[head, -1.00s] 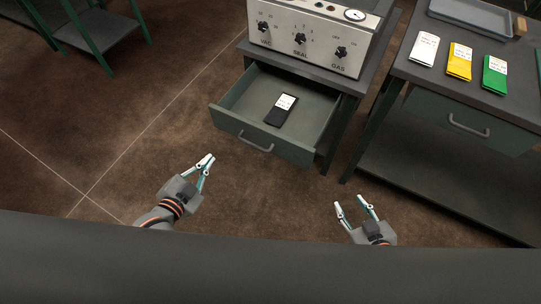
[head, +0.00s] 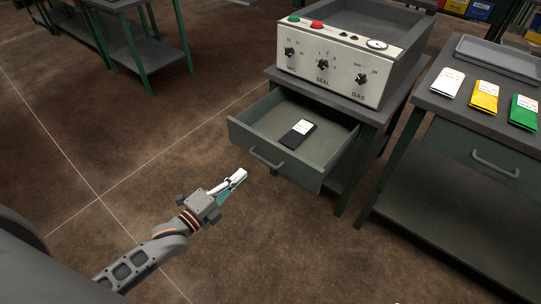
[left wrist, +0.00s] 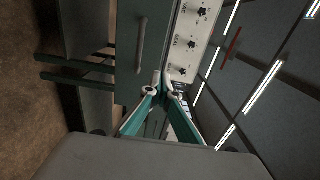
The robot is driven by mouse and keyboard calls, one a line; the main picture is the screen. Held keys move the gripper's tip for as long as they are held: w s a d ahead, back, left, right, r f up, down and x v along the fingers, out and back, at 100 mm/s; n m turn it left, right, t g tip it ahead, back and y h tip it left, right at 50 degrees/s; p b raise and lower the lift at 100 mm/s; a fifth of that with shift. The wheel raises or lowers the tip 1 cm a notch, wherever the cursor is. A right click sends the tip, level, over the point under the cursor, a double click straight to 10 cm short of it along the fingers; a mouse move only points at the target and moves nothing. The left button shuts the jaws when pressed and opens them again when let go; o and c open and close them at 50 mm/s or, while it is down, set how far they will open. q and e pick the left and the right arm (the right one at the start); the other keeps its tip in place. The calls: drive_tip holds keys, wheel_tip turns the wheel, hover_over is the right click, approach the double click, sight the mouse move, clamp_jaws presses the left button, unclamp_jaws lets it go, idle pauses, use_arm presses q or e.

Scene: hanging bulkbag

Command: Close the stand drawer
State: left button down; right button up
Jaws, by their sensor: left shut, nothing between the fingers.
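The stand drawer (head: 272,162) is pulled out of the green stand under the sealing machine. Its grey bar handle (head: 266,157) is on its front panel. A black packet with a white label (head: 298,134) lies inside the drawer. My left gripper (head: 241,175) is shut and empty, in front of the drawer's left part and apart from it in the head view. In the left wrist view the gripper (left wrist: 160,78) points toward the drawer front (left wrist: 128,50), with the handle (left wrist: 141,45) just beyond the fingertips.
The sealing machine (head: 326,68) with three knobs stands on the stand. To the right, a table (head: 455,110) holds a grey tray (head: 500,58) and white, yellow and green packets. Its own drawer is shut. The floor left of the stand is clear.

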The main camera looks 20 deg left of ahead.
use_arm(q)
drive_tip(key=b, duration=0.2)
approach(273, 146)
drive_tip(key=x, duration=0.5)
drive_tip(key=shift+w+f, duration=0.15)
drive_tip(key=shift+f, duration=0.05)
drive_tip(key=shift+x, duration=0.8)
use_arm(e)
drive_tip(key=shift+w+a, duration=0.3)
drive_tip(key=shift+a, duration=0.05)
use_arm(q)
drive_tip(key=shift+r, duration=0.15)
